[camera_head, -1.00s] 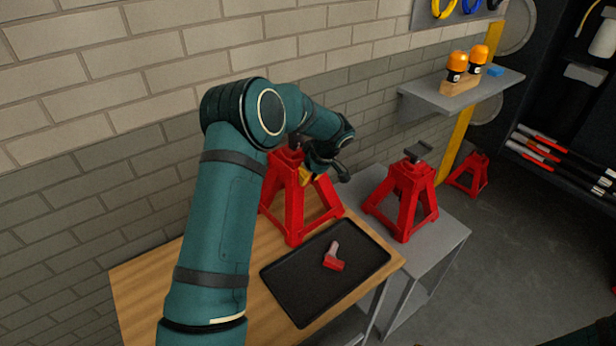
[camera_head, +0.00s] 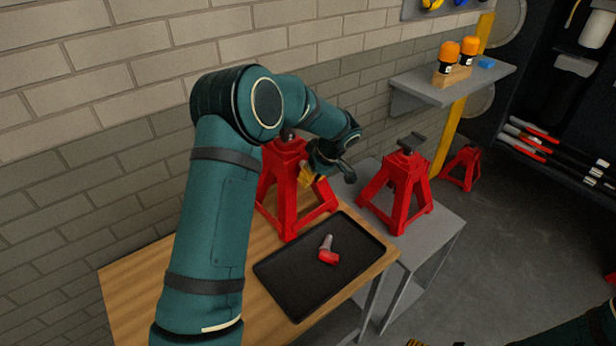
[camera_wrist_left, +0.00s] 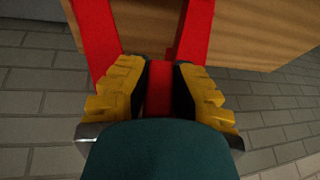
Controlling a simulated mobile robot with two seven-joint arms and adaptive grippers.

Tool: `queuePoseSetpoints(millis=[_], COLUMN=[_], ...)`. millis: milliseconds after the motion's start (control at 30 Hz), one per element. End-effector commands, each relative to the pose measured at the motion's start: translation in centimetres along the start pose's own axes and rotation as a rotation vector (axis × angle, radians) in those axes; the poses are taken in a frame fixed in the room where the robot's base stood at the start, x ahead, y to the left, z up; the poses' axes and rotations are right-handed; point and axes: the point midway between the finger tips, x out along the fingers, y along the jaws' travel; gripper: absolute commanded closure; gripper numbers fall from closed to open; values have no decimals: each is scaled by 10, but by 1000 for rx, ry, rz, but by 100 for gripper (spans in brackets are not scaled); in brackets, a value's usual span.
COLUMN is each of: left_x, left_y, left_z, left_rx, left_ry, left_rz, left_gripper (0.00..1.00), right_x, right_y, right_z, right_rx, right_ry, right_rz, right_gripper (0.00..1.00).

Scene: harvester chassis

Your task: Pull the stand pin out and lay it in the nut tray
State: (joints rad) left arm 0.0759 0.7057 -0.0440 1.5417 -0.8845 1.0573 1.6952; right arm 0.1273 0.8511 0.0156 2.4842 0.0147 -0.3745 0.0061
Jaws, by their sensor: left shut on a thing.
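The stand pin (camera_head: 327,252), with a grey shank and red grip, lies in the black nut tray (camera_head: 288,290). The red stand (camera_head: 289,205) stands upright on the wooden table behind the tray. My left gripper (camera_head: 306,175) is at the stand's upper part, shut on a red part of it. In the left wrist view the yellow-padded fingers of my left gripper (camera_wrist_left: 160,90) close on this part, with the stand's red legs (camera_wrist_left: 97,40) beyond. Only a sliver of my right gripper (camera_head: 415,343) shows at the bottom edge; its jaws are cut off.
The wooden table (camera_head: 135,290) has free room left of the tray. A second red stand (camera_head: 400,187) is on a grey bench to the right; a third (camera_head: 464,167) is farther back. A wall shelf (camera_head: 440,92) holds orange-capped bottles. A brick wall is close behind.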

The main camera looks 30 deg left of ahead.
Motion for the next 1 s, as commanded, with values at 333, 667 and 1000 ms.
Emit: queuePoseSetpoints(millis=[333,667,1000], left_x=[-6,-12,-14], left_y=[0,-1,-2], left_z=[15,28,33], left_rx=[1,-1,-1], left_ry=[0,1,1], left_rz=[1,1,1], left_gripper=[100,100,100], right_x=[8,14,15], right_y=[3,5,6], right_z=[1,2,2], right_rx=[0,0,0], right_ry=[0,0,0], right_rz=[0,0,0], right_gripper=[4,4,4])
